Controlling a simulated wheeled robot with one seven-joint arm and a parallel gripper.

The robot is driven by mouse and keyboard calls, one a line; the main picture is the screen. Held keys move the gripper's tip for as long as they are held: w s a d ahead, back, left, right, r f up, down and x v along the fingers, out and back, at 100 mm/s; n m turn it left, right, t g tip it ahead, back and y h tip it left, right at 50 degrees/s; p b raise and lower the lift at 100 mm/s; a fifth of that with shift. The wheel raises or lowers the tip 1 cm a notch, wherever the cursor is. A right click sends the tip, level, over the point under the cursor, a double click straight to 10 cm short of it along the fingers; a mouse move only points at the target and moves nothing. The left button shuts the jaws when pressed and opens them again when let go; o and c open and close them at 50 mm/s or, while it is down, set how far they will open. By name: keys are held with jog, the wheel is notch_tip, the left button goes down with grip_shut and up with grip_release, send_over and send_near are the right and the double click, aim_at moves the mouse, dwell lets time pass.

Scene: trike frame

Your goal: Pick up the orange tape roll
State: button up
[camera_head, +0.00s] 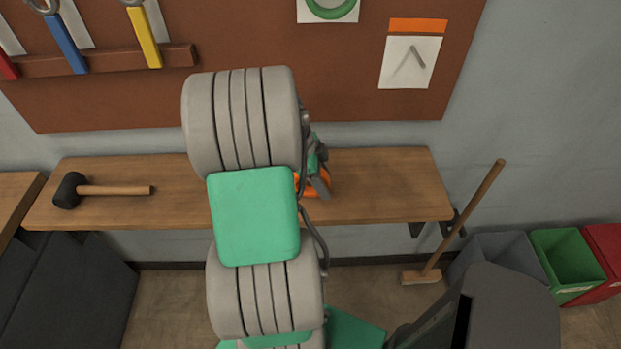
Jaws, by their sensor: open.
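The orange tape roll (327,182) lies on the wooden wall bench (390,190), just right of my arm. Only parts of its orange rim show; my arm and gripper hide the rest. My gripper (319,189) is open and right at the roll, overlapping it in this view. I cannot tell whether the fingers are around the roll or above it, or whether they touch it.
A black mallet with a wooden handle (105,190) lies on the bench's left part. The bench right of the roll is clear. A brown tool board (250,45) hangs behind. A broom (465,220) leans at the bench's right end, near grey, green (567,262) and red bins.

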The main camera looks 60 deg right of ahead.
grip_shut()
dwell(0.5)
